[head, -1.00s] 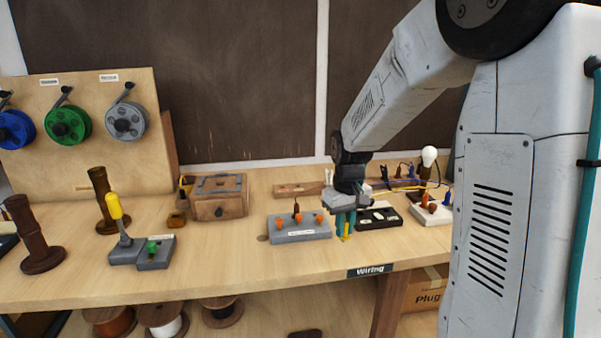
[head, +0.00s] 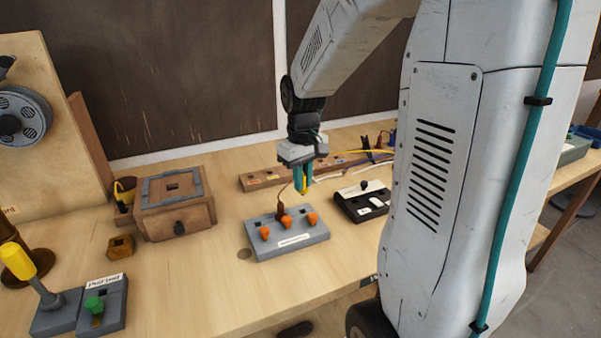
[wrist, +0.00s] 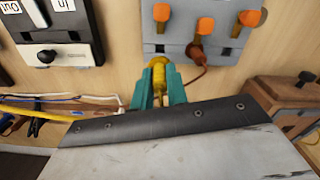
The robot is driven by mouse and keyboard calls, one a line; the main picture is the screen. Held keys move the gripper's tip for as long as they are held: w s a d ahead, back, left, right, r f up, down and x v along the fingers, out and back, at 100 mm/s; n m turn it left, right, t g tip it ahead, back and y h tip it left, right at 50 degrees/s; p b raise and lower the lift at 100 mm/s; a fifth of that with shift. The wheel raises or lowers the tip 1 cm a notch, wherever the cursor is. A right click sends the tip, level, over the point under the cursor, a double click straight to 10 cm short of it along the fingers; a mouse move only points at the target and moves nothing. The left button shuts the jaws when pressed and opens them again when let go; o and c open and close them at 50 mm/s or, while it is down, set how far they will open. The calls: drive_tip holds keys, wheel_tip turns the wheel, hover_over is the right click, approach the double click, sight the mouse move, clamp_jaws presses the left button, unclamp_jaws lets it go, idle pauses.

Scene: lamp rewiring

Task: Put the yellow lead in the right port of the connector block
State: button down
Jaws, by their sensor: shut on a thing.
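The yellow lead (wrist: 160,78) is gripped between the teal fingers of my gripper (wrist: 160,88), which also shows in the head view (head: 303,180). Its yellow tip (head: 303,189) points down. The grey connector block (head: 268,250) lies on the bench with three orange levers. In the head view the gripper is at the block's back right. In the wrist view the lead's end is close to the block's edge, in line with the leftmost lever (wrist: 161,14). Whether it touches the port is unclear. A brown lead (head: 280,210) stands at the middle of the block.
A black switch box (head: 350,205) stands just right of the block. A wooden rail (head: 262,180) with leads lies behind. A wooden drawer box (head: 175,220) and a grey fixture with a green lever (head: 94,305) are left. Bare bench lies in front of the block.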

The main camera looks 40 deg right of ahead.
drive_tip(key=shift+f, duration=2.6)
drive_tip(key=shift+f, duration=0.55)
drive_tip(key=c, duration=1.3)
unclamp_jaws()
wheel_tip(320, 180, up, 8)
drive_tip(key=shift+f, duration=0.1)
